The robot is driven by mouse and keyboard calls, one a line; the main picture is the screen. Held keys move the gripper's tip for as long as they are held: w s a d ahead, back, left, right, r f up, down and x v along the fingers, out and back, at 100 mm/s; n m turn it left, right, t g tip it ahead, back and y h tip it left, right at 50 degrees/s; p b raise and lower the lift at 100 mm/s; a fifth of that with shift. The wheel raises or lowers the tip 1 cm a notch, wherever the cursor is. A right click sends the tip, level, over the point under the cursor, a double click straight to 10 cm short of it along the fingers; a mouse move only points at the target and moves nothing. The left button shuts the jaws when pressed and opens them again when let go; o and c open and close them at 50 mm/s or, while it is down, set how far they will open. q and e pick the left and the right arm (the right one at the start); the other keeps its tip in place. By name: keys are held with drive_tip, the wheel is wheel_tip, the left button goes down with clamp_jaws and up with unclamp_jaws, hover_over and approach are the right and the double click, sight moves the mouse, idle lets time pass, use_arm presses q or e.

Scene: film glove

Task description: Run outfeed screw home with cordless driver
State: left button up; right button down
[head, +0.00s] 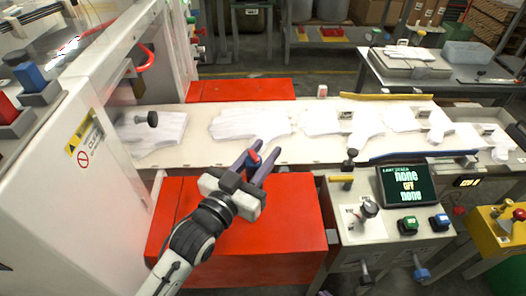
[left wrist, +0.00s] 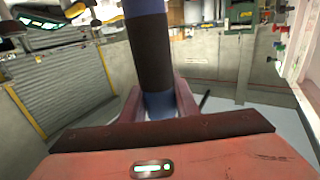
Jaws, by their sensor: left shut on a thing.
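My left gripper (head: 257,162) is over the conveyor's near edge, above the red cabinet. Its two fingers are shut on a blue cylindrical tool (head: 254,157) with a red part on top. In the left wrist view the tool (left wrist: 149,45) is a blue shaft with a wide dark band, standing upright between the fingers (left wrist: 160,98). I cannot tell whether it is the cordless driver; its lower end is hidden. I cannot make out the outfeed screw. My right gripper is not in view.
White gloves (head: 250,122) lie along the conveyor (head: 195,151). A red cabinet (head: 285,215) stands below. To the right is a control panel with a screen (head: 406,184), a knob (head: 369,208) and green and blue buttons. A white machine housing (head: 100,175) stands left.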

use_arm(q)
drive_tip(key=shift+f+p, duration=0.25)
drive_tip(key=shift+p, duration=0.3)
idle(1.4)
wheel_tip(320, 180, up, 6)
idle(1.0)
